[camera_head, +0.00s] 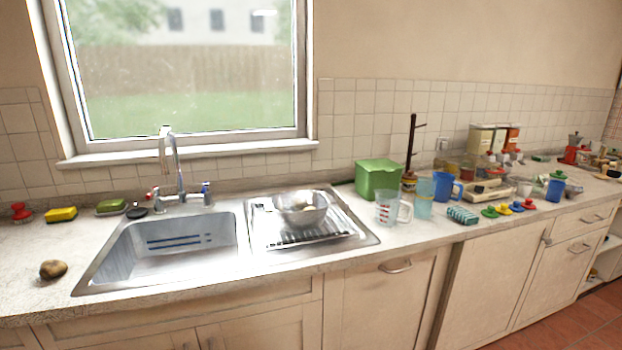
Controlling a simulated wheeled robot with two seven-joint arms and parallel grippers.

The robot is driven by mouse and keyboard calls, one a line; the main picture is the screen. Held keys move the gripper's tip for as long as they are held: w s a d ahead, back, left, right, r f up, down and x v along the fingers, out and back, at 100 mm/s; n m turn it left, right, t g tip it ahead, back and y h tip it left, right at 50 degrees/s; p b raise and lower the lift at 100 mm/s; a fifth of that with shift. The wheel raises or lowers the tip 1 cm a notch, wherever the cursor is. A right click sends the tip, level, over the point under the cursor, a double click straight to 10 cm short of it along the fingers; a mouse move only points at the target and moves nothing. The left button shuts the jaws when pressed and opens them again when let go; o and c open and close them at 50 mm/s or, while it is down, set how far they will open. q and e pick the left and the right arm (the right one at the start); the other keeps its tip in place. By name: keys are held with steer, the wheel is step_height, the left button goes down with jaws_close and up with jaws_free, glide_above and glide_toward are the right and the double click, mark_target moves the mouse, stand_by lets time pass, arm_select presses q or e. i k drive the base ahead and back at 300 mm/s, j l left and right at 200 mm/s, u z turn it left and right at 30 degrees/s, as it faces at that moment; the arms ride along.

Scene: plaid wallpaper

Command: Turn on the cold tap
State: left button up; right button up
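A chrome mixer faucet (176,170) stands upright behind the steel sink basin (118,222), below the window. Its right handle carries a blue mark, the cold tap (206,193). Its left handle carries a red mark, the hot tap (152,195). I cannot tell at this size how far either handle is turned. I see no water running from the spout. Neither of my grippers is in view.
A steel colander (301,209) sits on the drainboard to the right. A potato (53,269) lies on the counter at left, with sponges (61,214) behind. A green box (378,179), a measuring jug (386,208) and several cups crowd the right counter. The front left counter is mostly clear.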

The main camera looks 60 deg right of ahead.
mark_target(205, 185)
steer(key=z, duration=1.1)
steer(key=i+z, duration=0.1)
steer(key=i, duration=0.5)
steer(key=i+j+z, duration=0.1)
steer(key=i, duration=0.55)
